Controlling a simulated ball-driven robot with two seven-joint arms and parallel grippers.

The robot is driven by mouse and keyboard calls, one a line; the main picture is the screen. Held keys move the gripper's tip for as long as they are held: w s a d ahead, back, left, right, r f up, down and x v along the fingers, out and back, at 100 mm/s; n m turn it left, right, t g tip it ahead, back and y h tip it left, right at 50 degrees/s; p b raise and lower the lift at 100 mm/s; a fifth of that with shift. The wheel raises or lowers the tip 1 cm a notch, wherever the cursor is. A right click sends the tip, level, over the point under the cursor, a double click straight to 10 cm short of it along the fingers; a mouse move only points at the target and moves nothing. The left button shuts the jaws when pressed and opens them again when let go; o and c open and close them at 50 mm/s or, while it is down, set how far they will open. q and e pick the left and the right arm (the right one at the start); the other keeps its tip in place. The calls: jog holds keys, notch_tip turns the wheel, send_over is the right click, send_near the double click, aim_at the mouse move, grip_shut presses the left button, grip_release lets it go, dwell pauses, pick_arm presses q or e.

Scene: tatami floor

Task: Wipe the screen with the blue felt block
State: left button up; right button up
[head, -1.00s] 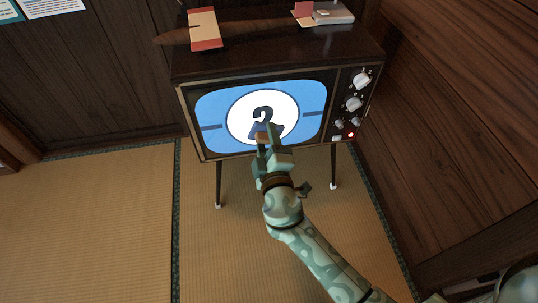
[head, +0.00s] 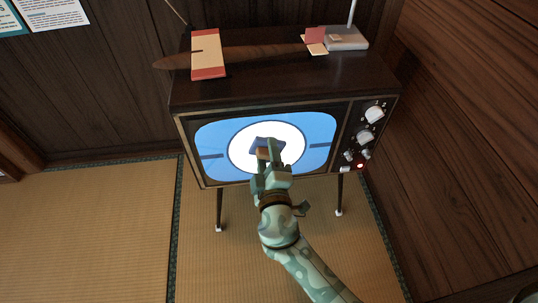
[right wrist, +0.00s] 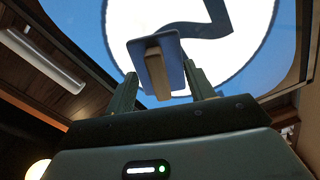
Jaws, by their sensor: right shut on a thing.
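The TV screen (head: 318,135) is lit, blue with a white circle in its middle. My right gripper (head: 267,157) is in front of the screen, shut on the wooden handle of the blue felt block (head: 263,142). The block lies over the middle of the white circle and hides most of the dark figure there. In the right wrist view, the blue felt block (right wrist: 173,57) is between the fingers of my right gripper (right wrist: 163,90), in front of the screen (right wrist: 105,50). I cannot tell whether the felt touches the glass. My left gripper is not in view.
The wooden TV cabinet (head: 280,95) stands on thin legs by the wall, with knobs (head: 373,114) to the right of the screen. The tatami (head: 90,230) at left is clear.

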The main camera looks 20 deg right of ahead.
dwell(0.5)
jog(key=shift+x, duration=1.1)
